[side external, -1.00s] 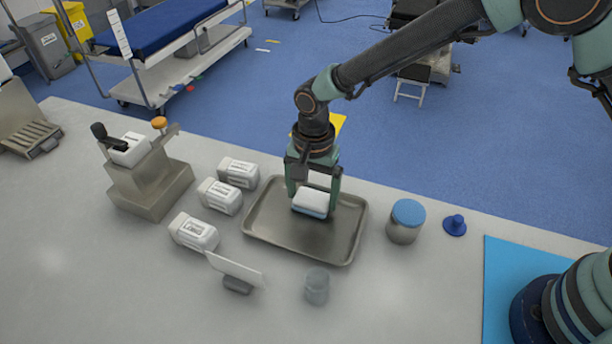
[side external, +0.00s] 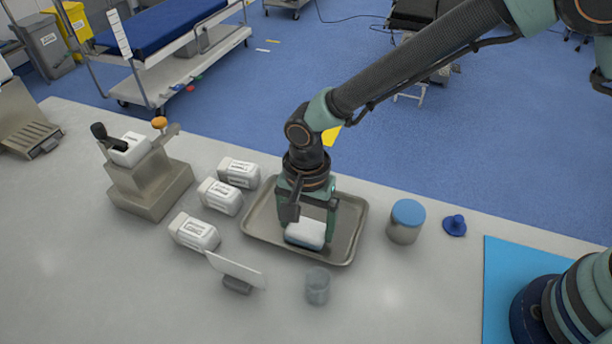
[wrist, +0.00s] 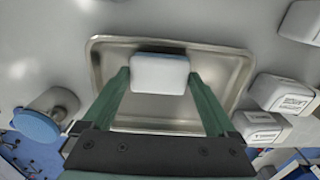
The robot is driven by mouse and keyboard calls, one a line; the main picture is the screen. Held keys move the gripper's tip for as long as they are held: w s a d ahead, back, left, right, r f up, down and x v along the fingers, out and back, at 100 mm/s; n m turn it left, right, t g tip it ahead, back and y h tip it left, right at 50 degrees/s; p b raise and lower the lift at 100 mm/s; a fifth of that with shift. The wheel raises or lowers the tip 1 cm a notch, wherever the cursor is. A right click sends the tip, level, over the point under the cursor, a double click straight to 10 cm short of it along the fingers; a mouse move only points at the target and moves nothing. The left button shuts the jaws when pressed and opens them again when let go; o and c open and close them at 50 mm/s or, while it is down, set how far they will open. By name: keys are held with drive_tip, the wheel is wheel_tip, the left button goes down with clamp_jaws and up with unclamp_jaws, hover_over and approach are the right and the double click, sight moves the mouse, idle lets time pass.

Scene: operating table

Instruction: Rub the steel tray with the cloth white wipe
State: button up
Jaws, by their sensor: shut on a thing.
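The steel tray (side external: 344,243) lies flat on the table in the side view and also shows in the wrist view (wrist: 228,67). The wipe (side external: 306,233) is a white block with a blue underside. It sits low in the tray, near the front wall, and seems to touch the tray floor. My gripper (side external: 308,228) points down into the tray and is shut on the wipe, one finger at each side. In the wrist view my gripper (wrist: 160,82) has the wipe (wrist: 160,74) between its green fingertips.

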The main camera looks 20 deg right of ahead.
wheel_tip(320, 180, up, 8)
drive_tip(key=shift+w+f, duration=0.1)
drive_tip(key=shift+f, duration=0.15)
drive_tip(key=shift+r, duration=0.25)
idle(0.6)
